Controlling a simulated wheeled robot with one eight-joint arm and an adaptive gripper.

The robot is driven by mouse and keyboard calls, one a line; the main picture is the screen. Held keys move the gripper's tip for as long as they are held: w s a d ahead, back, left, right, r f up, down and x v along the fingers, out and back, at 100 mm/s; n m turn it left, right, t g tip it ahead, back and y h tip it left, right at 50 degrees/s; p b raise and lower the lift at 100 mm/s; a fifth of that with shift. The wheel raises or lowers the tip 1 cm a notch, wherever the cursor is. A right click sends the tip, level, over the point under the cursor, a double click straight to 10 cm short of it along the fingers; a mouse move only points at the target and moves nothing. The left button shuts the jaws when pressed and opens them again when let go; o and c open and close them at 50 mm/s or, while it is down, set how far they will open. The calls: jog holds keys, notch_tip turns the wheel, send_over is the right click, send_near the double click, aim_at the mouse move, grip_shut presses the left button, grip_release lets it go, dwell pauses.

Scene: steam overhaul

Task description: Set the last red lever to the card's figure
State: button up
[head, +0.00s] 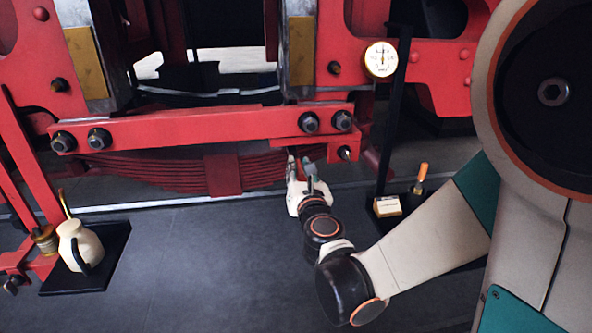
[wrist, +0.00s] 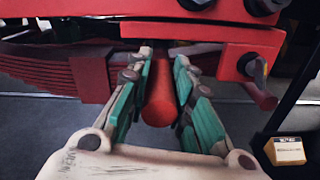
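A red lever (wrist: 159,100) points toward the camera in the wrist view, with its rounded end nearest. My gripper (wrist: 163,65) has one green-padded finger on each side of it. The pads lie very close to the lever near the fingertips; whether they press on it I cannot tell. In the head view my gripper (head: 306,170) is low, under the right end of the red beam, and mostly hides the lever. A small card on a tan block (head: 387,205) stands right of my gripper; it also shows in the wrist view (wrist: 288,151). Its writing is too small to read.
A red beam (head: 200,128) with dark bolts runs above my gripper, and a leaf spring (head: 150,172) lies behind to the left. A round white gauge (head: 380,59) is at upper right, near a black post (head: 391,120). An oil can (head: 78,245) stands at left. The floor between is clear.

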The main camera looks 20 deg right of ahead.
jog(key=o, duration=0.4)
jog(key=shift+w+d+r, duration=0.1)
jog(key=shift+w, duration=0.05)
jog(key=shift+o, duration=0.2)
jog(key=s+a, duration=0.1)
jog(key=s, duration=1.1)
jog(key=shift+a, duration=0.3)
